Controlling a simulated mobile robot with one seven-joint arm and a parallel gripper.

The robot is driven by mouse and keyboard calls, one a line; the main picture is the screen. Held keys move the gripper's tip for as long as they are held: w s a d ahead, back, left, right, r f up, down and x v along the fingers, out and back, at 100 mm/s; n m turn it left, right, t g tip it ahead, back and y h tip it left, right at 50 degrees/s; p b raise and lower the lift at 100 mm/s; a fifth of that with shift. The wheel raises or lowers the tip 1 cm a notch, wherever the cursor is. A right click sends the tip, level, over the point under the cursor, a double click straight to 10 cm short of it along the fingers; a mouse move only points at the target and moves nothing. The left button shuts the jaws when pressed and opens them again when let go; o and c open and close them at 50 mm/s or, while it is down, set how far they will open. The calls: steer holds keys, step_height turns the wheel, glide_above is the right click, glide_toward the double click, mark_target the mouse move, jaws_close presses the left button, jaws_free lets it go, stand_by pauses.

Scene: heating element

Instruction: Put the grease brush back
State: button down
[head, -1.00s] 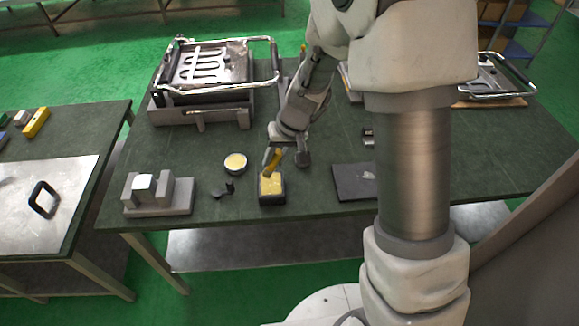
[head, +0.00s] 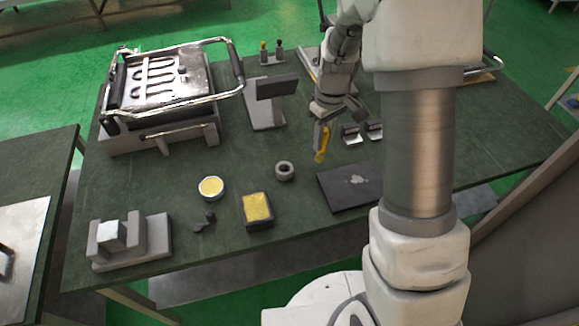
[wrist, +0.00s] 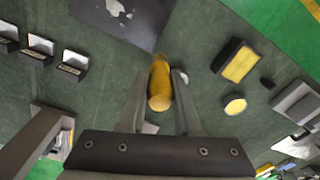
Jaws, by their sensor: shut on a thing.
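The grease brush has a yellow handle (head: 321,143); its handle end also shows in the wrist view (wrist: 160,88). My gripper (head: 324,122) is shut on the brush and holds it above the dark table. In the wrist view the handle sits between my two fingers (wrist: 159,98). The brush's bristle end cannot be made out. A grey round holder with a hole (head: 285,171) stands on the table, left of and nearer than the brush. A black box with a yellow top (head: 257,208) stands nearer still, apart from the brush.
A round tin with yellow content (head: 211,188) and a grey block fixture (head: 130,240) stand at left. A dark plate (head: 348,188) lies at right, near small metal brackets (head: 350,134). A screen on a stand (head: 277,88) and a heating unit (head: 160,85) are behind.

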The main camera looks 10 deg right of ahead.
steer(key=shift+w+a+f+p, duration=0.3)
steer(key=shift+w+a+f, duration=0.4)
steer(key=shift+a+f, duration=1)
steer(key=shift+w+a+f+p, duration=0.25)
steer(key=shift+w+a+f, duration=0.45)
steer(key=shift+a+f, duration=1)
steer(key=shift+w+a+f+p, duration=0.3)
steer(key=shift+w+a+f, duration=0.4)
steer(key=shift+a+f, duration=1)
steer(key=shift+d+f, duration=0.4)
steer(key=shift+f, duration=0.05)
steer(key=shift+f, duration=0.2)
steer(key=c, duration=0.6)
jaws_free()
steer(key=shift+r, duration=0.1)
steer(key=shift+r, duration=0.1)
